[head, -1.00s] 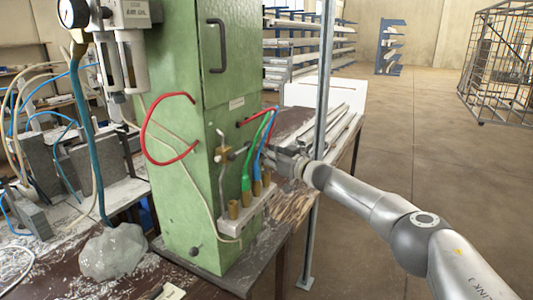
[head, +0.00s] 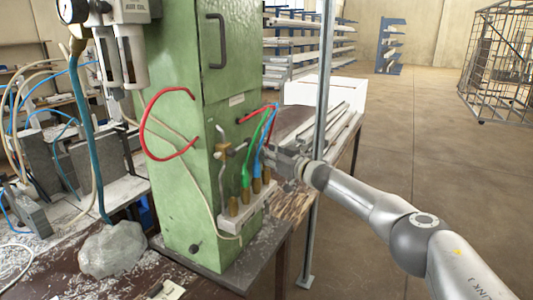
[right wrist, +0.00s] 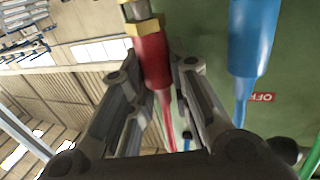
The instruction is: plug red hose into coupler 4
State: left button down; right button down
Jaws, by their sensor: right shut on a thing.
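The red hose (right wrist: 151,58) is between the fingers of my right gripper (right wrist: 152,75) in the right wrist view. Its brass collar and a silvery part show beyond the fingertips, in line with the hose. I cannot tell how deeply the end sits in a coupler. In the head view my right gripper (head: 272,157) is at the far end of the coupler block (head: 236,221), beside the blue hose (head: 259,157), and partly hidden. Brass couplers (head: 233,205) stand in a row on the block. My left gripper is not in view.
The green cabinet (head: 180,195) stands beside the block. The green hose (head: 246,178) and the blue hose, also in the right wrist view (right wrist: 252,40), are close to my gripper. A grey post (head: 318,120) rises just behind it. A grey lump (head: 112,252) lies at left.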

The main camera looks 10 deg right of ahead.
jog(key=shift+s+f+b, duration=0.1)
jog(key=shift+f+b, duration=0.5)
jog(key=shift+f, duration=0.15)
dwell(0.4)
jog(key=c, duration=1.3)
grip_release()
jog(key=shift+r, duration=0.1)
